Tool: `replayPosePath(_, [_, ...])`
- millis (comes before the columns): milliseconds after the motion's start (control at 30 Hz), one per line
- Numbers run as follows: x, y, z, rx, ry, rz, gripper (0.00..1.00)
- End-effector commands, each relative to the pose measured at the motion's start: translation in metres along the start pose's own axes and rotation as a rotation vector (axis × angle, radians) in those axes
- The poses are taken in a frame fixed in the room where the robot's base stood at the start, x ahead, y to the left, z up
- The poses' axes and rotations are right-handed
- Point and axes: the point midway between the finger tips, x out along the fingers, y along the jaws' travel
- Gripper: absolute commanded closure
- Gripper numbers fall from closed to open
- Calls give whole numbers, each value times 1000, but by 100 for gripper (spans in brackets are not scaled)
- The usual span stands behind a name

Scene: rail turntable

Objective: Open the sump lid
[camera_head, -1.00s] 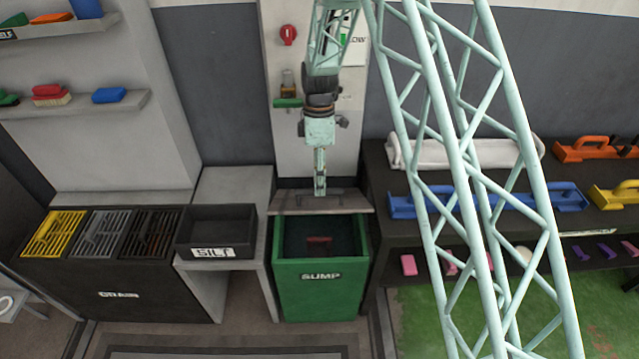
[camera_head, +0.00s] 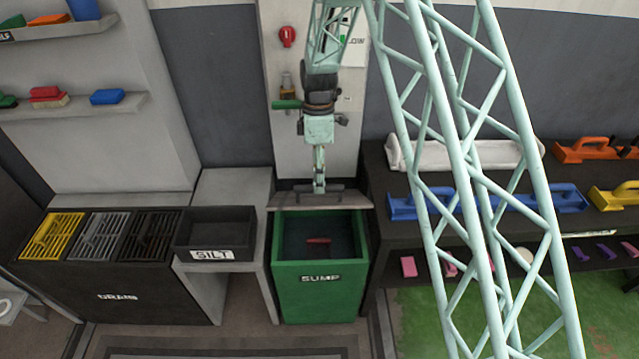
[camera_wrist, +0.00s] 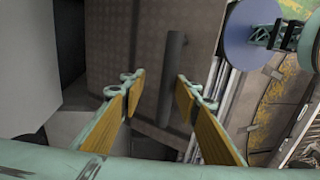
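The sump (camera_head: 320,291) is a green bin with a white SUMP label. Its inside shows from above, with a small red object (camera_head: 318,240) in it. The grey-brown sump lid (camera_head: 352,200) is raised at the bin's back edge. A dark bar handle (camera_head: 335,187) is on the lid. My gripper (camera_head: 319,189) is at the handle. In the wrist view, my gripper (camera_wrist: 158,76) has its yellow-padded fingers apart. The handle (camera_wrist: 174,78) lies between and beyond the fingertips, with no clear contact. The lid (camera_wrist: 150,45) fills the area behind it.
A black SILT tray (camera_head: 215,228) and the drain cabinet (camera_head: 115,298) stand to the left. A dark shelf with blue (camera_head: 570,198) and orange (camera_head: 590,150) tools stands to the right. A wall panel (camera_head: 270,70) rises close behind the lid.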

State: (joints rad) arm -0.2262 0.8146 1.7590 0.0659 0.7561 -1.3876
Motion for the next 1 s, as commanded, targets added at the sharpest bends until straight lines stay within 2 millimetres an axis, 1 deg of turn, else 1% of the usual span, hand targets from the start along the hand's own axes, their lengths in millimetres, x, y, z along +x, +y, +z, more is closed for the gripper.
replayPosePath(33, [-7,2,0,0,1,4,72])
replayPosePath(267, [-35,0,1,1,1,2,72])
replayPosePath(600, [-84,-1,2,1,0,0,72])
replayPosePath(800, [-101,-2,2,1,-1,-3,72])
replayPosePath(1000, [-108,-2,2,1,-1,-3,72])
